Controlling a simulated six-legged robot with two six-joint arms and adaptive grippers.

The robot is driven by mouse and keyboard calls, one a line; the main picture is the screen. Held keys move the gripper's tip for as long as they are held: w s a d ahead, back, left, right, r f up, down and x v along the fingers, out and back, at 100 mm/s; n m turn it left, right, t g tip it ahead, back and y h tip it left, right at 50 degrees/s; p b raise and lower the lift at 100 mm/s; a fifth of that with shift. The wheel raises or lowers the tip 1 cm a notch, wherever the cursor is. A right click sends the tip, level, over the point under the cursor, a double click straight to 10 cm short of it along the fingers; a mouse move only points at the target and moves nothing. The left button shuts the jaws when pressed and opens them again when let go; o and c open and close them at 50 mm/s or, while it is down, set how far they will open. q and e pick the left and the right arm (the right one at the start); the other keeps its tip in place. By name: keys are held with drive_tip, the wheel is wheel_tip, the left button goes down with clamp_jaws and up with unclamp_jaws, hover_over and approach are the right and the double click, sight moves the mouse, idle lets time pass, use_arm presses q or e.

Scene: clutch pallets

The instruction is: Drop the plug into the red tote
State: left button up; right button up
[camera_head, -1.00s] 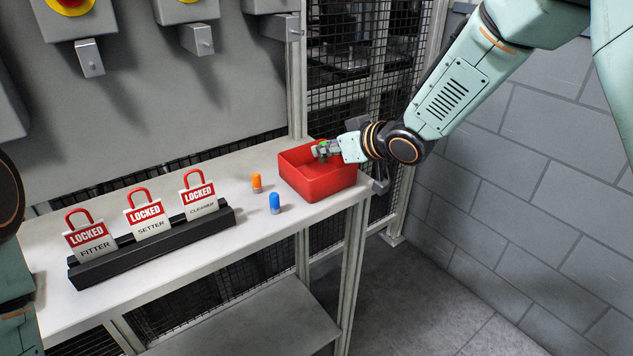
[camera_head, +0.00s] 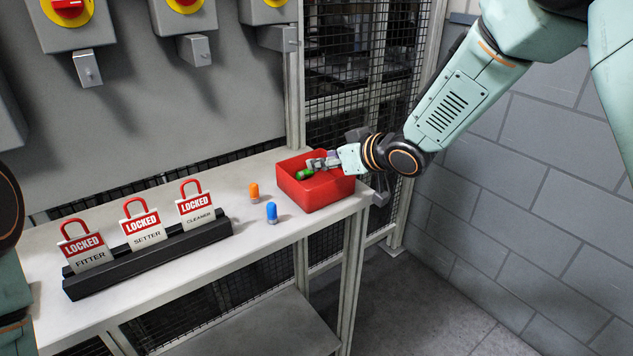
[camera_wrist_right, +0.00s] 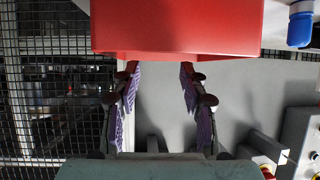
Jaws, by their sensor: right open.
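The red tote (camera_head: 318,192) stands on the right end of the white bench. A green plug (camera_head: 304,174) shows within the tote's outline, just left of and below the right fingertips. I cannot tell whether it rests on the tote's floor. My right gripper (camera_head: 322,163) is over the tote, its jaws open. In the right wrist view its purple-padded fingers (camera_wrist_right: 158,92) are spread with nothing between them, and the tote's wall (camera_wrist_right: 180,28) hides their tips. The green plug is hidden in that view. My left gripper is out of view.
An orange plug (camera_head: 254,193) and a blue plug (camera_head: 271,213) stand on the bench (camera_head: 205,262) left of the tote. Farther left, a black rack (camera_head: 150,260) holds red-and-white LOCKED tags (camera_head: 141,226). Switch boxes (camera_head: 183,22) hang on the panel behind. Mesh fencing (camera_head: 360,110) stands behind the tote.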

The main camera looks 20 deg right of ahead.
drive_tip(key=v, duration=1.2)
drive_tip(key=s+f+m+g+h, duration=0.1)
drive_tip(key=s+f+m, duration=0.1)
drive_tip(key=s+f, duration=0.35)
drive_tip(key=s+a+f+m+g+h, duration=0.1)
drive_tip(key=s+f+m+g, duration=0.15)
drive_tip(key=f, duration=0.65)
drive_tip(key=s+f+m+g+h, duration=0.1)
drive_tip(key=s+f+m, duration=0.1)
drive_tip(key=s+f, duration=0.35)
drive_tip(key=s+f+g+h, duration=0.1)
drive_tip(key=s+f+g, duration=0.2)
drive_tip(key=s+f, duration=0.5)
drive_tip(key=s+f+n+g+h, duration=0.1)
drive_tip(key=s+f+g, duration=0.2)
drive_tip(key=s+f, duration=0.5)
drive_tip(key=s, duration=0.7)
drive_tip(key=shift+s+a, duration=0.2)
drive_tip(key=shift+s, duration=0.15)
